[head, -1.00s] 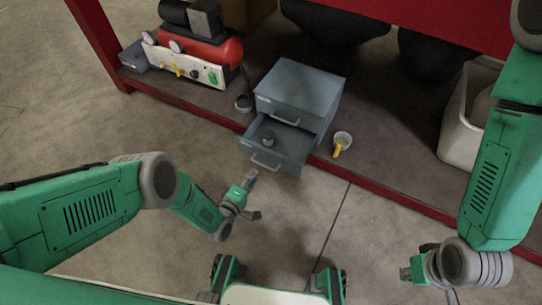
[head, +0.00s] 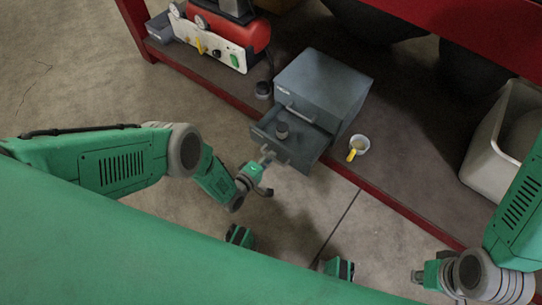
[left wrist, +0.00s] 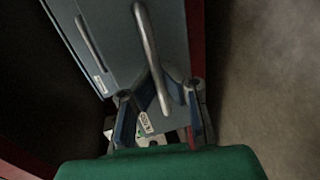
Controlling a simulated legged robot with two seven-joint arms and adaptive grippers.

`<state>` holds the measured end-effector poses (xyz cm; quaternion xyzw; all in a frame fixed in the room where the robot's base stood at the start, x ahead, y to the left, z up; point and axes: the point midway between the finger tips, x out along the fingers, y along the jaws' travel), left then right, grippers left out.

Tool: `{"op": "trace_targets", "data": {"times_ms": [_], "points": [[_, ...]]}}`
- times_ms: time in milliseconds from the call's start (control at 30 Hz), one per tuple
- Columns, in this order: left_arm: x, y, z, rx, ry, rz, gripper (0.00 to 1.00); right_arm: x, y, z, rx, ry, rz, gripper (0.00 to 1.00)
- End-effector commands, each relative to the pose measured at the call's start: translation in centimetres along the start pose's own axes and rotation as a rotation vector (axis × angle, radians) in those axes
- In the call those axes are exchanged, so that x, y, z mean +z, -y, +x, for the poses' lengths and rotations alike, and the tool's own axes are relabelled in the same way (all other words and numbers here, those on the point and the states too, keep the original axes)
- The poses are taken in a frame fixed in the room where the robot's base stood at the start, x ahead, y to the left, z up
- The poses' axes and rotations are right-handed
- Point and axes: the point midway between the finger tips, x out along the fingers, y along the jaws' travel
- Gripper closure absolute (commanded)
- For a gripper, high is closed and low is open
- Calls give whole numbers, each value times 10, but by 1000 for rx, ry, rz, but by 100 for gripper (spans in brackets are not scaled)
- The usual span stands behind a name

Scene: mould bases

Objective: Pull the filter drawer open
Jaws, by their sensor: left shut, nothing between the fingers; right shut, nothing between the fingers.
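The grey drawer cabinet (head: 322,84) stands on the low shelf. Its lower drawer (head: 298,146) sticks out, with a dark round part (head: 282,130) inside. My left gripper (head: 267,155) is shut and empty at the front of this drawer, close to its handle. In the left wrist view the drawer's bar handle (left wrist: 149,40) runs down past the fingertips (left wrist: 170,75); whether they touch it I cannot tell. The upper drawer is closed, its handle (left wrist: 90,42) to the left. My right gripper (head: 417,277) is shut and empty at the lower right, away from the cabinet.
A red compressor (head: 232,32) stands left of the cabinet, with a small dark round part (head: 263,90) between them. A pale bin (head: 500,135) is further right. Floor before the shelf is clear.

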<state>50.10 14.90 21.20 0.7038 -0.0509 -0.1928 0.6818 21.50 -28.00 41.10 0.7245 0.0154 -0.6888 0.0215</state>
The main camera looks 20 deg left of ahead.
Motion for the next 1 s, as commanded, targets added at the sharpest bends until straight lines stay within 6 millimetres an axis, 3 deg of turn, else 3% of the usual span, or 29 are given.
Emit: {"op": "trace_targets", "data": {"times_ms": [167,433,667,700,767,1000], "points": [[1,3,-3,-7,1,-1,100,0,0,0,0,0,0,100],[3,10,-35,-11,4,-3,100,0,0,-6,0,0,0,100],[5,11,-35,-11,7,-4,100,0,0,-5,0,0,1,100],[5,11,-35,-12,7,-4,94,0,0,-5,0,0,1,100],[5,11,-35,-12,6,-4,73,0,0,-5,0,0,1,100],[2,9,-34,-7,3,-2,71,0,0,-6,0,0,1,100]]}}
